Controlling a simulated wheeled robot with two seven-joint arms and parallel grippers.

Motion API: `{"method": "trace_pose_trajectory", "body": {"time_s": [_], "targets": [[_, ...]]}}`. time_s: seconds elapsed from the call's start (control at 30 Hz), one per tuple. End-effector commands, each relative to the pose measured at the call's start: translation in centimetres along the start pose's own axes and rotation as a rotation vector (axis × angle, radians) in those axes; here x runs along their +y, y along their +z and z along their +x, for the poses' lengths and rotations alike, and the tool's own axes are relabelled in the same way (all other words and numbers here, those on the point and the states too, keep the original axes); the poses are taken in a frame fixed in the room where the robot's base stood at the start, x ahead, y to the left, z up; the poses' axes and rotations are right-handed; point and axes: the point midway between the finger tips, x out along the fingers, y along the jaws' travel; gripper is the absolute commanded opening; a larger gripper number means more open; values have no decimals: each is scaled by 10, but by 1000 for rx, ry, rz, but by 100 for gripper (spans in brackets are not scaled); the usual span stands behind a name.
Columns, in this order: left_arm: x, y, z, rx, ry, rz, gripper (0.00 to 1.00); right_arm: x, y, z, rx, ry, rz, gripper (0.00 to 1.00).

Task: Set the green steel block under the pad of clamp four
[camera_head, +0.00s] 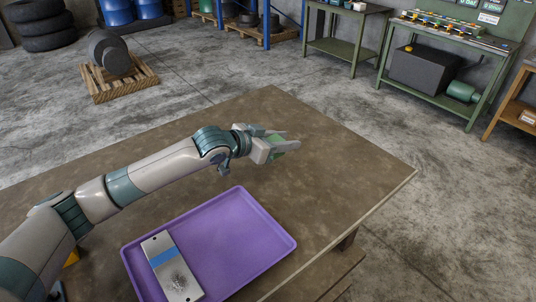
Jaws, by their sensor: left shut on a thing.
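My left gripper (281,147) reaches in from the left, above the brown table. It is shut on the green steel block (279,141), which shows only in part between the fingers. No clamp or clamp pad can be made out in this view. My right gripper is not in view.
A purple tray (228,222) lies on the brown table (335,157) in front of the gripper. A metal plate (177,279) with a blue stripe lies in it. The table's right part is clear. Green workbenches (440,98) stand at the back right, across open floor.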

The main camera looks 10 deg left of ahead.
Motion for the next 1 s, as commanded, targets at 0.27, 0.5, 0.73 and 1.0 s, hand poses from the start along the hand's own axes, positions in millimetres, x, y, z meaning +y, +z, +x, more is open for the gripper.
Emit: {"method": "trace_pose_trajectory", "body": {"time_s": [0.27,0.5,0.73,1.0], "targets": [[15,-25,14,6,1,0,0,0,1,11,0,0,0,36],[17,-30,16,4,0,0,0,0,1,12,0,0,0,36],[17,-30,16,4,0,0,0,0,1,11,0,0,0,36],[18,-29,15,4,-1,0,0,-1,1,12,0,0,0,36]]}}
